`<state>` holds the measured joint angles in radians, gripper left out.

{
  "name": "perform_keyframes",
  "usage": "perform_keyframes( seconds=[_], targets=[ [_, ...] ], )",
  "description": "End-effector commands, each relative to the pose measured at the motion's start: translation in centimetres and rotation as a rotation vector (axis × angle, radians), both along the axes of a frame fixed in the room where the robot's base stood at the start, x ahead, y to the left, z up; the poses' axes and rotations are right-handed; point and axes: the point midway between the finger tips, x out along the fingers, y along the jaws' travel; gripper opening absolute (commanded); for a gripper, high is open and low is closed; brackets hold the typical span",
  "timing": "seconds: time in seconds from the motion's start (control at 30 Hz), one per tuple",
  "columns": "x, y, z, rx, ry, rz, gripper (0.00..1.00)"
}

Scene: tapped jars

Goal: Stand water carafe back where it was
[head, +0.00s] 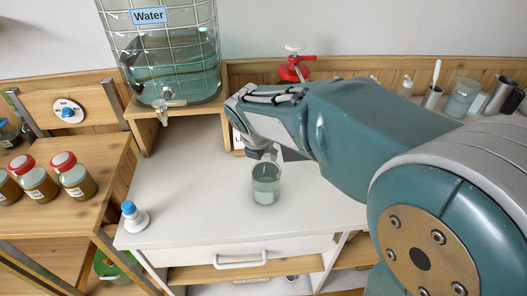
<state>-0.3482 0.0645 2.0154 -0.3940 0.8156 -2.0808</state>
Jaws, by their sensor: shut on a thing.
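The water carafe (266,187) is a small clear glass vessel with pale water in it. It is upright over the white counter, in the middle of the head view. My gripper (265,156) is above it and shut on its upper part. My arm hides part of the gripper. I cannot tell whether the carafe's base touches the counter or hangs just above it.
A large glass tank labelled "Water" (150,58), with a metal tap (164,108), stands on a wooden shelf. The counter's left part (190,185) is clear, except for a blue-topped white object (133,216). Red-lidded jars (73,174) stand left. Cups (432,97) stand far right.

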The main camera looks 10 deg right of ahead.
Motion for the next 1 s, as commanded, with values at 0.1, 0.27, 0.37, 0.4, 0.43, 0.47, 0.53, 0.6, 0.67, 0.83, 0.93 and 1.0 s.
perform_keyframes(
  seconds=[0.1,0.27,0.37,0.4,0.43,0.47,0.53,0.6,0.67,0.83,0.93,1.0],
  targets=[
    [0.06,0.01,0.02,0.0,-0.004,0.001,0.0],
    [0.06,0.01,0.02,0.0,-0.004,0.001,0.0],
    [0.06,0.01,0.02,0.0,-0.004,0.001,0.68],
    [0.05,0.01,0.01,0.0,-0.004,0.001,0.85],
    [0.05,0.01,0.0,0.001,-0.003,0.001,0.9],
    [0.04,0.0,-0.02,0.0,-0.002,0.0,0.9],
    [0.03,0.0,-0.04,0.0,-0.002,0.0,0.9],
    [0.02,0.0,-0.06,0.0,-0.001,0.0,0.9],
    [0.01,0.0,-0.07,0.0,-0.001,0.0,0.9],
    [-0.06,-0.02,-0.23,0.0,0.004,-0.001,0.9],
    [-0.05,-0.02,-0.19,-0.001,0.003,-0.001,0.9],
    [-0.04,-0.01,-0.17,0.0,0.001,0.0,0.9]
  ],
)
